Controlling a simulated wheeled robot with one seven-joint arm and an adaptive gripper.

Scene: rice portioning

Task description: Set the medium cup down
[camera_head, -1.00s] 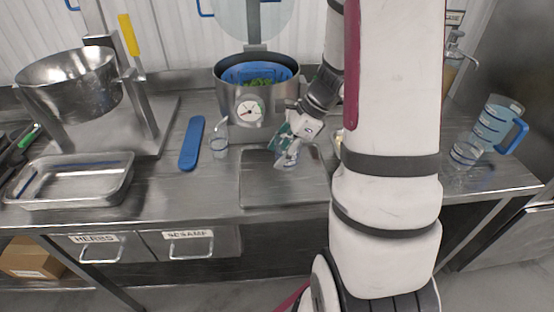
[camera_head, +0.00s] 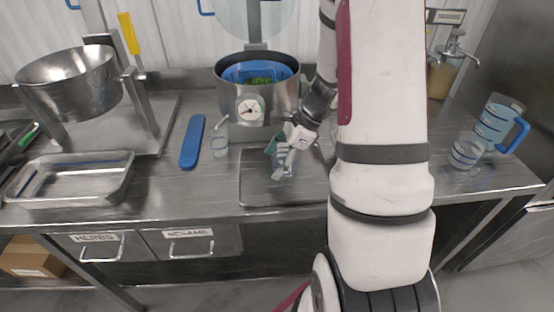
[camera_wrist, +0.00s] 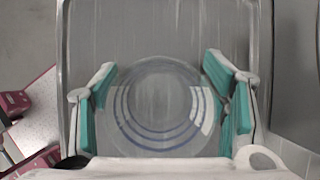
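The medium cup (camera_wrist: 160,115) is clear with blue rings. The wrist view shows it from above, between the two teal-padded fingers of my gripper (camera_wrist: 160,95). The pads flank it closely on both sides, and my gripper appears shut on it. In the head view my gripper (camera_head: 283,158) reaches down over a flat metal tray (camera_head: 258,196) at the front middle of the table. The cup is mostly hidden there behind the fingers. I cannot tell whether its base touches the tray.
A pot (camera_head: 284,100) with a blue insert stands behind. A small clear cup (camera_head: 219,143) and a blue strip (camera_head: 192,142) lie left. A metal pan (camera_head: 70,198) is further left. Another clear cup (camera_head: 466,152) and a blue-handled jug (camera_head: 497,120) stand at the right.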

